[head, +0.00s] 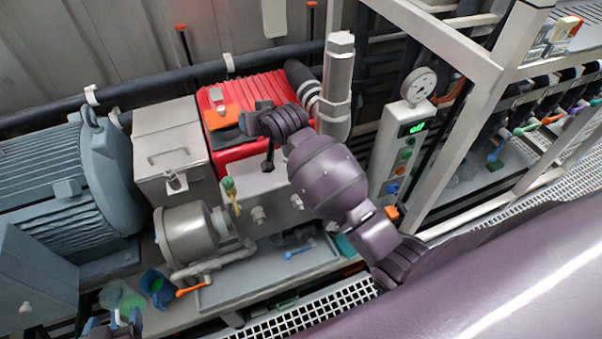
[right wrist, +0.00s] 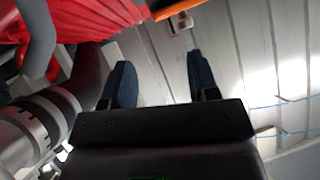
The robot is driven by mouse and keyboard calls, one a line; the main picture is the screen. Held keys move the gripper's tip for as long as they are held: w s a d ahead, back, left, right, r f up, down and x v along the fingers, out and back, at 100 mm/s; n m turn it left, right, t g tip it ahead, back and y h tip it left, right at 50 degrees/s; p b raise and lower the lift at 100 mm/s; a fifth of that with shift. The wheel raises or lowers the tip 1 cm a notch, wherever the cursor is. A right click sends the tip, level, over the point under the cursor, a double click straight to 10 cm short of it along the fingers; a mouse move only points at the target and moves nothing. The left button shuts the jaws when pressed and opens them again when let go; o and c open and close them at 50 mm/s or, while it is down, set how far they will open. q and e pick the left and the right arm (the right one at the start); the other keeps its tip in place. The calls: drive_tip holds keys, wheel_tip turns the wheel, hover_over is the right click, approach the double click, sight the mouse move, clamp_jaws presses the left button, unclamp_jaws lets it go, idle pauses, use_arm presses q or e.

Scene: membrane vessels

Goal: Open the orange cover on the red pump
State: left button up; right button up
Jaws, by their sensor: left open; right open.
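In the right wrist view, an orange edge (right wrist: 178,8) shows at the top and red ribs (right wrist: 85,18) at the upper left. My right arm reaches over the pump's front; its wrist hides part of the pump. My right gripper (right wrist: 158,78) is open with nothing between its fingers. My left gripper (head: 118,326) is open at the bottom left edge, partly cut off.
A vertical metal cylinder (head: 337,85) stands right of the pump, close to my right arm. A control box (head: 400,150) with a gauge stands farther right. A grey box (head: 170,150), a large blue motor (head: 55,180) and a round grey pump head (head: 190,235) are left.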

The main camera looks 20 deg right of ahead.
drive_tip(key=s+d+f+b, duration=0.1)
drive_tip(key=s+d+f, duration=0.1)
drive_tip(key=s+f, duration=0.1)
drive_tip(key=s+d+f+t+b, duration=0.1)
drive_tip(key=s+d+f, duration=0.1)
drive_tip(key=s+f, duration=0.1)
drive_tip(key=s+d+f+n+t+b, duration=0.1)
drive_tip(key=s+d+f, duration=0.1)
drive_tip(key=s+f, duration=0.1)
drive_tip(key=shift+s+d+h, duration=0.2)
drive_tip(key=shift+s, duration=0.25)
drive_tip(key=shift+s+d+h, duration=0.15)
drive_tip(key=shift+s+h, duration=0.05)
drive_tip(key=shift+s, duration=0.25)
use_arm(q)
drive_tip(key=shift+s+f, duration=0.25)
drive_tip(key=shift+f, duration=0.55)
drive_tip(key=shift+s+f, duration=0.25)
drive_tip(key=shift+f, duration=0.5)
drive_tip(key=shift+s+f, duration=0.25)
drive_tip(key=shift+f, duration=0.55)
use_arm(e)
drive_tip(key=shift+s+d+f, duration=0.2)
drive_tip(key=shift+s, duration=0.2)
